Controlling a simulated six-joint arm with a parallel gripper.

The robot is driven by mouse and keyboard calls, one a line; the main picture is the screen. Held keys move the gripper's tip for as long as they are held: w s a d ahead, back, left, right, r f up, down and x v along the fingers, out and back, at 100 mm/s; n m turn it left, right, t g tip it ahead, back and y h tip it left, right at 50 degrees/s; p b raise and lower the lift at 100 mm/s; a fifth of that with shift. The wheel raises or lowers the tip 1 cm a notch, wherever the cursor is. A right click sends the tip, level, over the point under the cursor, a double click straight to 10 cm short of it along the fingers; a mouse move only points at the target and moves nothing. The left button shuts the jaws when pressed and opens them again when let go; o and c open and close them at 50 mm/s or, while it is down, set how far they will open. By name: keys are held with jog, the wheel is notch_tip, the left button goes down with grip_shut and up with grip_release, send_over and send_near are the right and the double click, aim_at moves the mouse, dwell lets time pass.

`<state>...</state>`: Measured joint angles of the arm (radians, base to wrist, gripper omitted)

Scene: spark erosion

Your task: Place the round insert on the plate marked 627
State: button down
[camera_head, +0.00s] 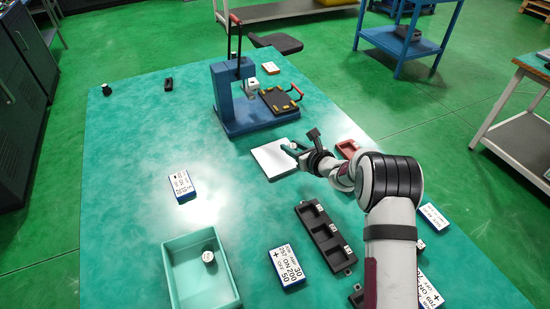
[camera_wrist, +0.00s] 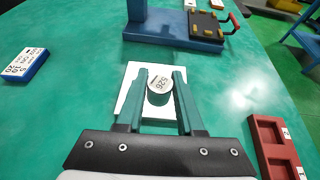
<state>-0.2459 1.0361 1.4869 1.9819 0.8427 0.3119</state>
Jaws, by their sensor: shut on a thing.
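My gripper (camera_wrist: 160,76) is shut on a round insert (camera_wrist: 159,90), a short pale cylinder. Its top marking looks like 526, tilted and hard to read. In the wrist view it is between the fingertips and over a white plate (camera_wrist: 125,101). The plate also shows in the head view, lying flat on the green table (camera_head: 272,160), with my gripper (camera_head: 298,150) at its right side. I see no number on the plate. Whether the insert touches the plate, I cannot tell.
A blue press (camera_head: 228,105) stands behind the plate. A red tray (camera_wrist: 270,148) is at right. Nearer are a black compartment tray (camera_head: 312,226), a teal bin (camera_head: 178,275) holding a round piece (camera_head: 208,256), and labelled blue-edged blocks (camera_head: 287,264).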

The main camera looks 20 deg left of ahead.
send_over(274, 165)
notch_tip(274, 165, down, 4)
jog(key=shift+d+r, duration=0.15)
jog(key=shift+r, duration=0.1)
notch_tip(274, 165, down, 4)
jog(key=shift+f, duration=0.15)
jog(key=c, duration=0.5)
grip_release()
jog(key=shift+c, duration=0.2)
